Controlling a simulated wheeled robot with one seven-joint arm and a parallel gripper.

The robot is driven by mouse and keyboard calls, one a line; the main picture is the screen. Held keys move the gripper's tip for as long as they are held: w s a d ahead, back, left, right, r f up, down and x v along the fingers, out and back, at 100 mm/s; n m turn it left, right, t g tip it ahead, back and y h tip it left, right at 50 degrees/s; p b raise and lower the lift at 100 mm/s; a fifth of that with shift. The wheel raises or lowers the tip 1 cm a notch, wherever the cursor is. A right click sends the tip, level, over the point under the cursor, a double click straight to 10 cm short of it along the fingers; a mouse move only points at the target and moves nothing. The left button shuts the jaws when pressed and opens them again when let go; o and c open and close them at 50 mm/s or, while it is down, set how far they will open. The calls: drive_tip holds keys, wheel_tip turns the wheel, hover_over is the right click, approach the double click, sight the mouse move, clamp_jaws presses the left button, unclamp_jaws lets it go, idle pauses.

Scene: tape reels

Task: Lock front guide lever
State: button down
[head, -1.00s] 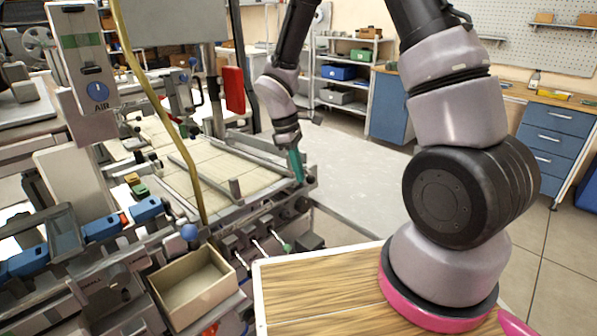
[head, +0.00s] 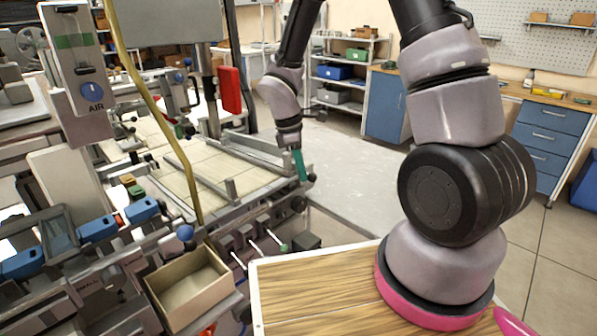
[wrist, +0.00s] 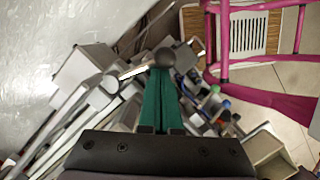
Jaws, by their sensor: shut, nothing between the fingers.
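A lever with a dark round knob (head: 311,178) is at the front right corner of the tape machine. In the wrist view the knob (wrist: 165,57) sits at the end of a thin metal rod, just beyond my fingertips. I take this to be the front guide lever. My gripper (head: 302,178) points down beside the knob, its teal fingers shut and empty. In the wrist view the gripper (wrist: 160,70) has its fingertips at or very near the knob; whether they touch I cannot tell. The lever's pivot is not clear in the head view.
The machine's tiled bed (head: 185,165) with metal rails lies left of my gripper. Several small levers and an open box (head: 190,290) are at its front. A wooden tabletop (head: 315,285) is nearer me.

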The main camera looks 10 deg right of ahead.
drive_tip(key=d+n, duration=0.1)
drive_tip(key=n, duration=0.1)
drive_tip(key=d+n, duration=0.1)
drive_tip(key=n, duration=0.1)
drive_tip(key=shift+w+d+n+t, duration=0.15)
drive_tip(key=shift+d+n+t, duration=0.15)
drive_tip(key=shift+t, duration=0.1)
drive_tip(key=d+n, duration=0.1)
drive_tip(key=w+d+n, duration=0.1)
drive_tip(key=n, duration=0.1)
drive_tip(key=shift+w, duration=0.1)
drive_tip(key=shift+t, duration=0.3)
drive_tip(key=v, duration=1.1)
drive_tip(key=shift+d, duration=0.3)
drive_tip(key=shift+w+r, duration=0.1)
drive_tip(key=shift+w, duration=0.05)
